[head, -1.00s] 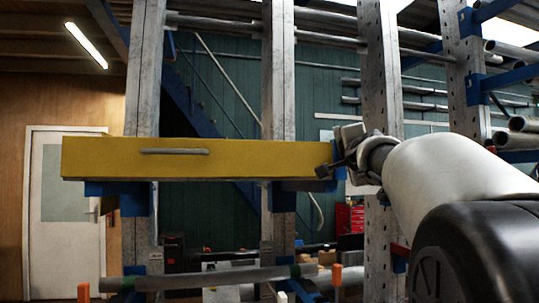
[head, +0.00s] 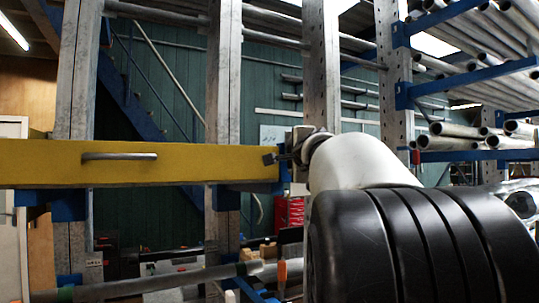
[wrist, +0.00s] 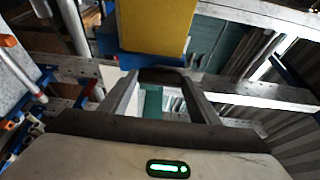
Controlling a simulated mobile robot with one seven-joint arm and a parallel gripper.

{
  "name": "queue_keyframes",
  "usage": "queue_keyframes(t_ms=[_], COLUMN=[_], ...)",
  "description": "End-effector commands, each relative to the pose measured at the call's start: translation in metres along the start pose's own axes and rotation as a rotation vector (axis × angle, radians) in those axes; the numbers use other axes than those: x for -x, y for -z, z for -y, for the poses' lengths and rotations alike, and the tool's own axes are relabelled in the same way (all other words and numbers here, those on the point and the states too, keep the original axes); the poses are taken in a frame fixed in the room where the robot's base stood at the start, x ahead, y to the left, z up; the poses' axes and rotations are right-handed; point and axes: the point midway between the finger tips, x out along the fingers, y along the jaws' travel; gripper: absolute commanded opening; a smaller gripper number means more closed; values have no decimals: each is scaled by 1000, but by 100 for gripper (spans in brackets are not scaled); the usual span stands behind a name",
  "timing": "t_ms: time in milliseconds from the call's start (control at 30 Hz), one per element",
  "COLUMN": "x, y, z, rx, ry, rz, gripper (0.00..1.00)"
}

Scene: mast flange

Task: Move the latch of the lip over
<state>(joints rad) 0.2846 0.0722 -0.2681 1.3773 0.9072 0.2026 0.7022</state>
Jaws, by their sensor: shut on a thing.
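A long yellow beam (head: 150,168) with a grey bar handle lies level on blue brackets. A blue upright lip (head: 285,172) stands at its right end. My gripper (head: 281,155) is at that lip, beside the beam's end. In the wrist view my two fingers reach forward to the blue part (wrist: 150,60) under the yellow beam (wrist: 155,25). My gripper (wrist: 161,77) is shut on a dark piece between the fingertips, which I take to be the latch. Its shape is mostly hidden by the fingers.
Grey rack posts (head: 222,110) stand behind the beam. Racks of metal pipes (head: 455,130) are at the right. A grey pipe (head: 160,280) lies low in front. A red tool cabinet (head: 290,212) stands farther back. My arm fills the lower right.

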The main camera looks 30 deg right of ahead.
Motion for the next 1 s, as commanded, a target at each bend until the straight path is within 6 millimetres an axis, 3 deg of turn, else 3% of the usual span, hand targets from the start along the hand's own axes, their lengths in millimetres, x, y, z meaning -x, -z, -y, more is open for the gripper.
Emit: queue_keyframes(t_ms=[400, 433, 533, 1000], x=[0, 0, 0, 1], y=[0, 0, 0, 0], z=[1, 0, 0, 0], rx=[-6, -6, -6, -4], ry=[-1, -1, -1, -1], rz=[2, 2, 1, 1], gripper=[16, 61, 75, 75])
